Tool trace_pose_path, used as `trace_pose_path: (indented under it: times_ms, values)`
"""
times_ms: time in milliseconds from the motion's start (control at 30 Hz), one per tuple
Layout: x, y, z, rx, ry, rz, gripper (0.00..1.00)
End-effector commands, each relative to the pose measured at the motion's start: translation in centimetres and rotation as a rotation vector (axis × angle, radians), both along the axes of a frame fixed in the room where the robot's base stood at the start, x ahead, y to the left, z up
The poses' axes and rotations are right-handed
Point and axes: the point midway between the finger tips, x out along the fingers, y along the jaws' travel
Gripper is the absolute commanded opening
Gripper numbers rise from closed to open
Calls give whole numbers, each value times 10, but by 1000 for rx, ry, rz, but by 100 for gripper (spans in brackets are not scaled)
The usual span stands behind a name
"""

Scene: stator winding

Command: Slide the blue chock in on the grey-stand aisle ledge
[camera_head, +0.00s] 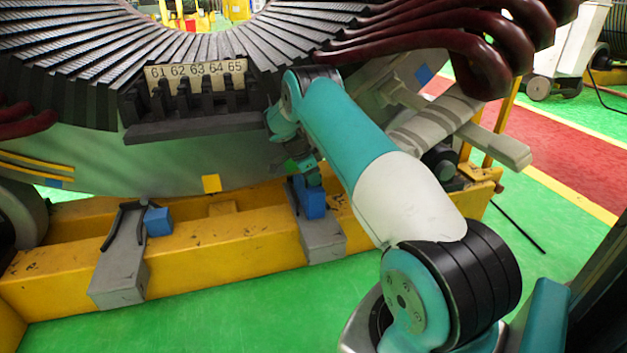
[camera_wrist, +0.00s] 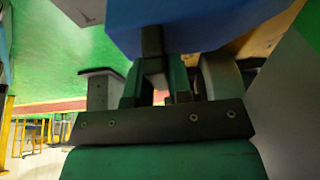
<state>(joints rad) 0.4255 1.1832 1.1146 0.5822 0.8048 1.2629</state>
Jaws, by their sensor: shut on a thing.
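A blue chock (camera_head: 313,203) is in my gripper (camera_head: 305,179), over the back part of the right grey ledge (camera_head: 323,246) on the yellow beam. In the wrist view the blue chock (camera_wrist: 205,22) fills the top centre, just beyond my gripper's dark fingers (camera_wrist: 155,72). My gripper is shut on it. The fingertips are partly hidden, and I cannot tell whether the chock touches the ledge. A second blue chock (camera_head: 158,221) is by the left grey ledge (camera_head: 120,268), next to a black bar.
The yellow beam (camera_head: 205,255) runs under the large grey round stator body (camera_head: 150,165). A pale grey bar (camera_head: 495,143) juts out at right. Green floor lies in front.

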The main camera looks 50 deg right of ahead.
Motion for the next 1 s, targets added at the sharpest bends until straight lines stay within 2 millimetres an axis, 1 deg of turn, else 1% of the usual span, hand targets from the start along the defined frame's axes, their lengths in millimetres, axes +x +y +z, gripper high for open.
trace_pose_path:
  times_ms: [567, 600, 700, 1000]
  values:
    - [21, -13, 1, -4, -2, 2, 0]
    - [20, -13, 2, -4, -1, 1, 28]
    - [20, -12, 1, -3, 0, 2, 49]
    - [19, -11, 1, -1, 3, 2, 49]
